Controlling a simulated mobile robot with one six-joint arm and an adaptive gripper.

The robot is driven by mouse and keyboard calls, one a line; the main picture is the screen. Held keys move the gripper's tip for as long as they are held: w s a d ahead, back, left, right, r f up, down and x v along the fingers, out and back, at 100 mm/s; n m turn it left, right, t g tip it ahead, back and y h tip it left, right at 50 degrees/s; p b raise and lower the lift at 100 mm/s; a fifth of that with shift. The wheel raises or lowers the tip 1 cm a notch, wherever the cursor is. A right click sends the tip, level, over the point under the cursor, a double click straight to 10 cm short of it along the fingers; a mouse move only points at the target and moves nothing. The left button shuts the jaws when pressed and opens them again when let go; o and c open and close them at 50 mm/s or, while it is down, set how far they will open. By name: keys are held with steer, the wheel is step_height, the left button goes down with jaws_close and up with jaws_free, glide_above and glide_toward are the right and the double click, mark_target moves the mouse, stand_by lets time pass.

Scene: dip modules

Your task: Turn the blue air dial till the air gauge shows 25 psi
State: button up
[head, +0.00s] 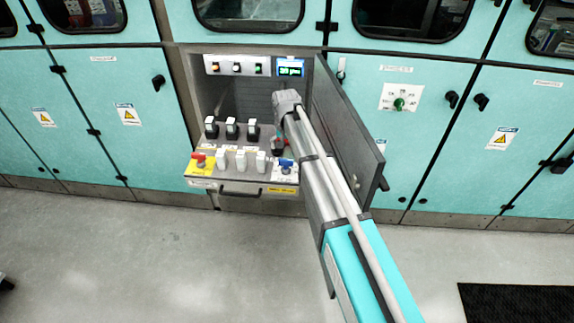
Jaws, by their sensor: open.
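The blue air dial (286,163) sits on a pale plate at the right front of the pulled-out panel. The air gauge (290,71) is a small lit display with a blue frame at the upper right of the open bay. It shows green characters, too small to read surely. My arm reaches in from the lower right. My gripper (278,150) points down, small and dark, just above and behind the blue dial. It is open, and I see nothing held in it. Whether a fingertip touches the dial I cannot tell. The arm hides part of the panel's right side.
A red knob on a yellow plate (199,161) is at the panel's left front. White modules (240,160) stand between the knobs, with black-based ones (231,128) behind. An open grey door (348,125) stands close right of my arm. The floor (130,250) in front is clear.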

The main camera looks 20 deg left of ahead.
mark_target(286, 160)
steer(key=shift+f+b, duration=3.05)
steer(key=shift+f, duration=0.25)
steer(key=shift+c, duration=0.3)
steer(key=c, duration=0.9)
